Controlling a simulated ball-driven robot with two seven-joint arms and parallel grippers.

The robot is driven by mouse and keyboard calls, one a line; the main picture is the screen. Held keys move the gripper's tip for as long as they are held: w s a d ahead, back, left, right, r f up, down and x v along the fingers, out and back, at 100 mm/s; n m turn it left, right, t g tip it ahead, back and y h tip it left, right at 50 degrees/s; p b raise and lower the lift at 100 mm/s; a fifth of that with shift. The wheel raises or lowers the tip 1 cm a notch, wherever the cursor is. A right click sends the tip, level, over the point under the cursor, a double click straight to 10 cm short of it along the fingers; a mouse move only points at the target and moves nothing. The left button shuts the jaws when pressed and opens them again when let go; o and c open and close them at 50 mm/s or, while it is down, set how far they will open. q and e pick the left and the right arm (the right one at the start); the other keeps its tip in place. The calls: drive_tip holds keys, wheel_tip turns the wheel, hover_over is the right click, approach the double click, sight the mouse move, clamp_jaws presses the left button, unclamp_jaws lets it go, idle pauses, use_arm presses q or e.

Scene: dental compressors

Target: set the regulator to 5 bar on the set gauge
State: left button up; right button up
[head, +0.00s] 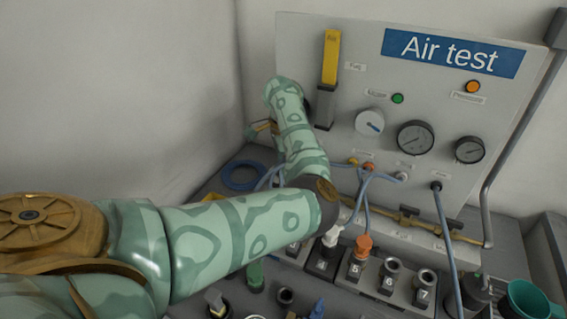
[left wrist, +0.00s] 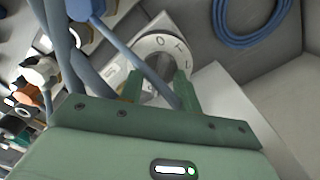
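The test panel carries two round gauges, a larger one (head: 415,138) and a smaller one (head: 469,150); their small labels and readings are not legible. My right gripper is not in view.
Blue hoses (head: 362,200) hang in front of the panel, and one hose crosses the numbered dial in the left wrist view. A coiled blue hose (head: 240,175) lies left of my arm. Numbered sockets (head: 388,284) line the bench. A green cup (head: 530,300) stands at right.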

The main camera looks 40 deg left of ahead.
use_arm(q)
clamp_jaws()
drive_tip(key=shift+r+m, duration=0.1)
drive_tip(key=shift+m, duration=0.8)
unclamp_jaws()
wheel_tip(320, 180, up, 16)
drive_tip(key=p, duration=0.5)
drive_tip(key=shift+r, duration=0.15)
